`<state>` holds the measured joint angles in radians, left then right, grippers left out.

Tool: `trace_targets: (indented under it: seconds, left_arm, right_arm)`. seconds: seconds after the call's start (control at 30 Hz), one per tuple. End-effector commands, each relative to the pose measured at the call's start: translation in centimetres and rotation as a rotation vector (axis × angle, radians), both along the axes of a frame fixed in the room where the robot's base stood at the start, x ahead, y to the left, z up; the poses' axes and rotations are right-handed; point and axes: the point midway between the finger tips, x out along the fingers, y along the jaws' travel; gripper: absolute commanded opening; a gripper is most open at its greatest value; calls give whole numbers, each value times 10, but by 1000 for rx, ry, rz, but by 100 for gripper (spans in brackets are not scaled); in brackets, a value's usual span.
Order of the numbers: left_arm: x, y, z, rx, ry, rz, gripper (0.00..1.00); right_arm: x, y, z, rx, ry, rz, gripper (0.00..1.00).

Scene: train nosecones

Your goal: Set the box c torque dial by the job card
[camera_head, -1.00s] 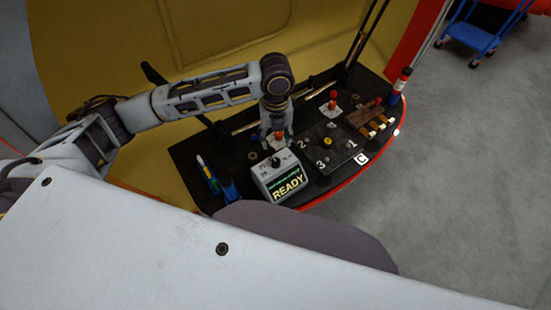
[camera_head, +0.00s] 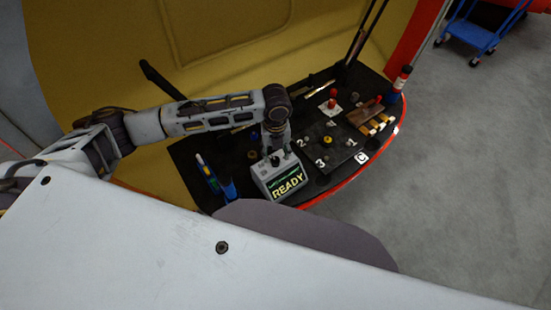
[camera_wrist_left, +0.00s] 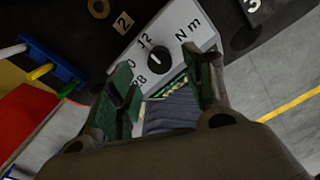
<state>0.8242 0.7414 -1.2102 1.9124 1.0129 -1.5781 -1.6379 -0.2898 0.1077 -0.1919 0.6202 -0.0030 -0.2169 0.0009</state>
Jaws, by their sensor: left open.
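The torque box (camera_head: 281,182) is a grey box with a lit green READY display and a black dial (camera_head: 275,160) on top. In the left wrist view the dial (camera_wrist_left: 158,57) sits amid printed numbers, with "12" and "N m" legible; its exact setting is too small to tell. My left gripper (camera_head: 274,151) is just above the dial end of the box. In the wrist view the open fingers (camera_wrist_left: 163,78) stand apart, with the dial showing just past and between their tips. Contact cannot be told. The display is partly hidden there. I see no readable job card. My right gripper is out of view.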

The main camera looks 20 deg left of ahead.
Motion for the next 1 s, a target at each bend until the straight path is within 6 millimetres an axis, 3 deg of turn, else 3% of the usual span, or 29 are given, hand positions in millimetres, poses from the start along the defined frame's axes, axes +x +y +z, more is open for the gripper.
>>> trace_targets:
  seconds: [0.33,0.8,1.0]
  left_arm:
    - [0,0,-40,1,2,1,51]
    - [0,0,-48,0,0,0,51]
    - [0,0,-48,0,0,0,27]
  right_arm:
    - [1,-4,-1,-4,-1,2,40]
    - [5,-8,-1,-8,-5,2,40]
    - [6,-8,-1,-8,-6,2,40]
